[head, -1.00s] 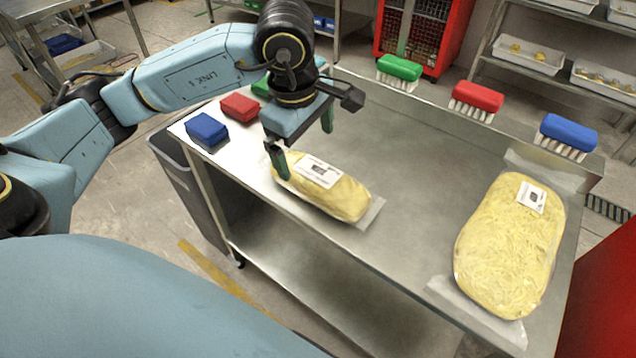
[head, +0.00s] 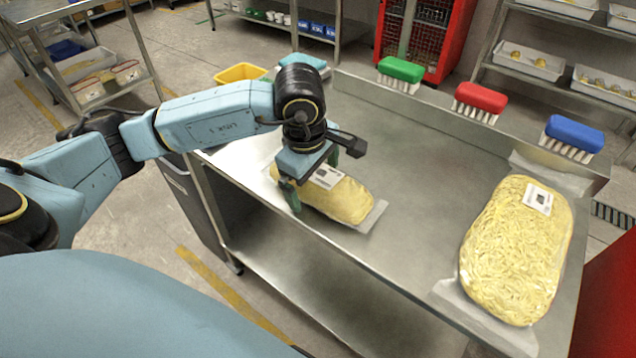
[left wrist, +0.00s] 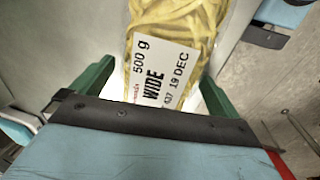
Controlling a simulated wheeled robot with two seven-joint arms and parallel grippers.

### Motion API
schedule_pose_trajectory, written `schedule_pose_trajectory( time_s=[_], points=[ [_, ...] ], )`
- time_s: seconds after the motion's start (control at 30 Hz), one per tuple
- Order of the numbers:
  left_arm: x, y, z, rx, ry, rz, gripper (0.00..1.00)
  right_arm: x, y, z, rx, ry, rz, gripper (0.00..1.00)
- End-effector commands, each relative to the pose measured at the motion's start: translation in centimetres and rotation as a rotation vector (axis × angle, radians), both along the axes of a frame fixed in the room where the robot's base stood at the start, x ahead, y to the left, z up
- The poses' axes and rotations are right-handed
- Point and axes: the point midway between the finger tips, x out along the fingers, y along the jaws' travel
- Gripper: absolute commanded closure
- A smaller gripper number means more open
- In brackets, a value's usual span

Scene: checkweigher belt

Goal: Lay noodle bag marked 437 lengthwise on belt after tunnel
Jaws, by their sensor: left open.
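The smaller noodle bag (head: 345,200) lies on the steel table near its front edge, yellow in clear wrap. In the left wrist view its label (left wrist: 165,72) reads 500 g, WIDE, 437 and 19 DEC. My left gripper (head: 312,178) is open, low over the bag's left end, with one green finger on each side of it. The fingers (left wrist: 155,92) flank the bag in the left wrist view, with a visible gap on at least the left side. My right gripper is not in view. I see no tunnel or belt that I can make out.
A larger noodle bag (head: 515,250) lies at the table's right end. Green (head: 399,75), red (head: 480,102) and blue (head: 572,138) brushes sit along the back ledge. The middle of the steel table (head: 420,170) is clear. A dark slatted strip (head: 612,213) shows at far right.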

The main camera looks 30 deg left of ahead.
Motion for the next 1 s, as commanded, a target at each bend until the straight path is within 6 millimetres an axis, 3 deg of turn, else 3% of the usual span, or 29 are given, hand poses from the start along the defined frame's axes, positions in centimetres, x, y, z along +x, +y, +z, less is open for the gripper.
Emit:
schedule_pose_trajectory(
  time_s=[0.03,0.5,0.77,1.0],
  points=[
    [0.0,0.0,0.0,0.0,0.0,0.0,0.03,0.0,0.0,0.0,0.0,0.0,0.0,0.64],
    [0.1,0.0,0.2,-0.001,-0.003,0.0,0.61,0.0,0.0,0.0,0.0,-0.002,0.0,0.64],
    [0.1,0.0,0.6,-0.001,-0.004,0.001,0.61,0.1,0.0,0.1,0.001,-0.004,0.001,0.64],
    [0.2,0.0,4.6,-0.001,-0.007,0.001,0.61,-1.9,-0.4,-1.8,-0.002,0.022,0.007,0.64]
  ],
)
